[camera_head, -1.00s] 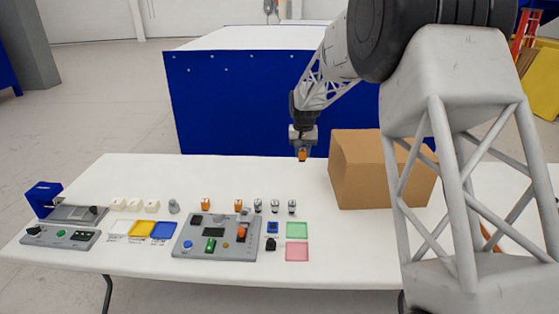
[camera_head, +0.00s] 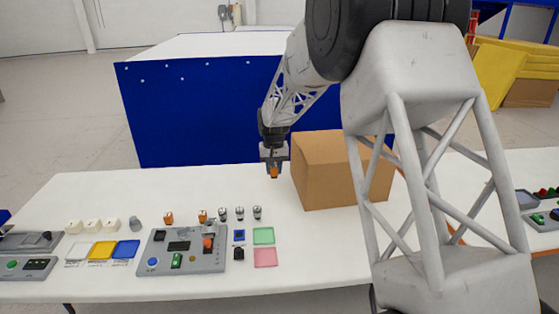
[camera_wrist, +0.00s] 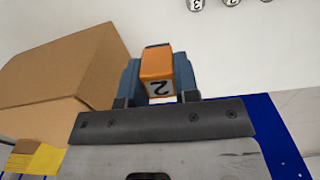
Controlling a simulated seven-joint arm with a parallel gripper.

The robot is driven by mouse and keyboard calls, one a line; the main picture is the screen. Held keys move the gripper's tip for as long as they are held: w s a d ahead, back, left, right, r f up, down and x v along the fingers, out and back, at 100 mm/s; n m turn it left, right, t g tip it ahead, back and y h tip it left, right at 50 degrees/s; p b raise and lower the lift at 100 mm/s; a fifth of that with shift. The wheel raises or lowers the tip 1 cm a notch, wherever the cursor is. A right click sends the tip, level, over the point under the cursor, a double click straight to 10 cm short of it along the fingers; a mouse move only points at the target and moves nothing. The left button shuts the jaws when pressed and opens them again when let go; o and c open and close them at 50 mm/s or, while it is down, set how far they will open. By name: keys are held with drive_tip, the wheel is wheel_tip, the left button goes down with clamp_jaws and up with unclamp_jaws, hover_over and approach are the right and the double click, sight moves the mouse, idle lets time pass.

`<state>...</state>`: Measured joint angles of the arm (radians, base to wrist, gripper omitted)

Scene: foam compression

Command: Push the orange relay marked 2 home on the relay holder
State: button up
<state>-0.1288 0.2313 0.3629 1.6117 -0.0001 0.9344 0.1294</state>
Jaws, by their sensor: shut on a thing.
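My gripper (camera_head: 274,172) is shut on an orange relay (camera_wrist: 156,62), held in the air above the back of the white table, just left of the cardboard box. In the wrist view the relay sits between the two fingers and its white label reads 2. Two more orange relays (camera_head: 168,217) and (camera_head: 202,216) stand on the table behind the grey panel. The grey panel (camera_head: 154,262) carries buttons, a dark display and an orange part (camera_head: 208,243). I cannot tell for certain which part is the relay holder.
The cardboard box (camera_head: 330,180) stands close to the right of my gripper. Several small silver-and-black cylinders (camera_head: 240,213), white blocks (camera_head: 92,226) and coloured trays (camera_head: 265,257) are on the table. The table's back strip (camera_head: 120,190) is clear.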

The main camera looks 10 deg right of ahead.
drive_tip(key=s+a+f, duration=0.4)
drive_tip(key=a+f, duration=0.2)
drive_tip(key=a, duration=0.1)
drive_tip(key=s+a+f, duration=0.3)
drive_tip(key=a+f, duration=0.3)
drive_tip(key=shift+s+a+f, duration=0.15)
drive_tip(key=shift+s+a, duration=0.2)
drive_tip(key=shift+f, duration=0.25)
drive_tip(key=shift+f, duration=2.85)
drive_tip(key=shift+f, duration=0.85)
drive_tip(key=o, duration=1.1)
drive_tip(key=shift+r, duration=0.15)
drive_tip(key=shift+r, duration=3.75)
